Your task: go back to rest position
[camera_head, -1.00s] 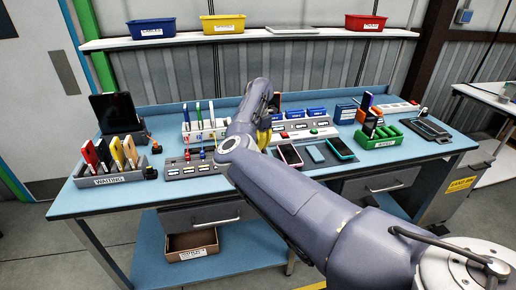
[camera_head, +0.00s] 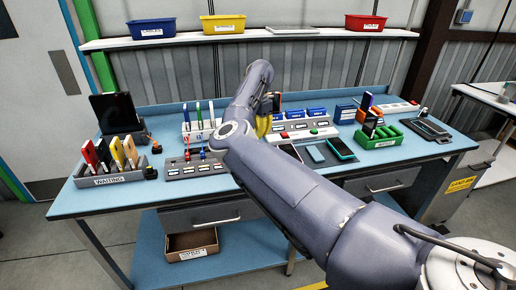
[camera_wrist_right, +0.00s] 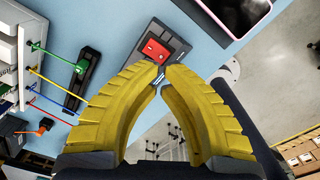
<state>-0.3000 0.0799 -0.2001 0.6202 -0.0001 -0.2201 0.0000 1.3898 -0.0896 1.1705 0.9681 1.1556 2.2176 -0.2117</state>
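My right arm reaches across the bench from the lower right in the head view. Its yellow-fingered right gripper (camera_head: 263,125) is partly hidden behind the arm, above the middle of the bench. In the right wrist view, the two yellow fingers of this gripper (camera_wrist_right: 163,70) lean together with their tips almost touching, and I see nothing held between them. A red block-like part (camera_wrist_right: 154,51) on a dark grey base lies beyond the tips; I cannot tell its distance from them. My left gripper is not in view.
The blue bench (camera_head: 100,202) carries a grey "waiting" rack (camera_head: 122,178), a grey socket strip (camera_head: 181,171), a green rack (camera_head: 385,140) and phones (camera_head: 340,149). Colored bins stand on the shelf (camera_head: 186,40) behind. The bench's front left is clear.

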